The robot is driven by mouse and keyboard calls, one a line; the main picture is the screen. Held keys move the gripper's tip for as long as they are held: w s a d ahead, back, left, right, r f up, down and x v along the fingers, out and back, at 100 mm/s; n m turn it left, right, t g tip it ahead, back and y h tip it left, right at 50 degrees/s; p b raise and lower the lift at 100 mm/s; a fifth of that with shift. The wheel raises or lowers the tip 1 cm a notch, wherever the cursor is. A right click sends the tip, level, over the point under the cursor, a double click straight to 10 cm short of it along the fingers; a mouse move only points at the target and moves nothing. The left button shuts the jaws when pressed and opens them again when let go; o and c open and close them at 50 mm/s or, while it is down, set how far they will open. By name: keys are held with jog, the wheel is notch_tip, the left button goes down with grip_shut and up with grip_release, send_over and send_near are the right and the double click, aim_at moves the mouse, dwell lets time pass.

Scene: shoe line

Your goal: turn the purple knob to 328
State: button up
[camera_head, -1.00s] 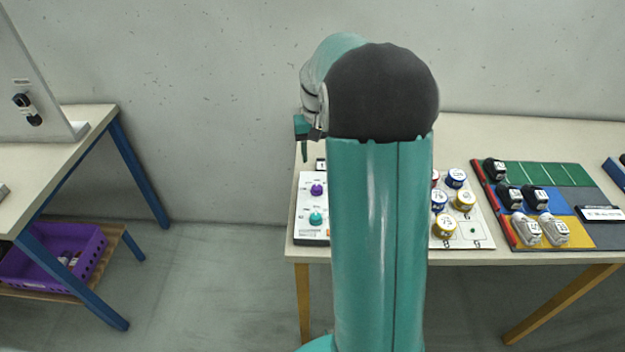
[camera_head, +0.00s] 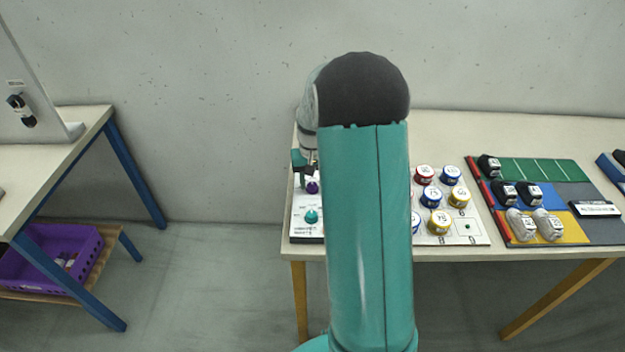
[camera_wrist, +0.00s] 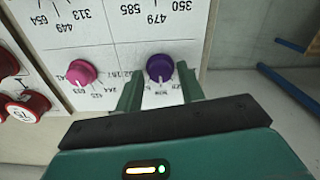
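The purple knob (camera_head: 312,187) is on a white panel (camera_head: 299,228) at the left end of the table. In the wrist view the purple knob (camera_wrist: 160,66) lies between the tips of my gripper's two teal fingers. My gripper (camera_wrist: 158,78) is open, with a gap on each side of the knob; I cannot tell how far the fingers reach down beside it. In the head view my gripper (camera_head: 303,172) is at the knob, partly hidden by my arm. Printed numbers around the knob are upside down and partly hidden by the fingers.
A pink knob (camera_wrist: 81,73) is beside the purple one in the wrist view. A teal knob (camera_head: 311,216) is nearer the table's front edge. Several numbered round pieces, including a red one (camera_head: 424,174), and a coloured shoe board (camera_head: 540,172) are to the right.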

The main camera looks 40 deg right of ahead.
jog(key=c, duration=0.7)
jog(key=shift+n, duration=0.4)
jog(key=n, duration=0.3)
jog(key=shift+n, duration=2)
jog(key=o, duration=1)
jog(key=shift+r, duration=0.1)
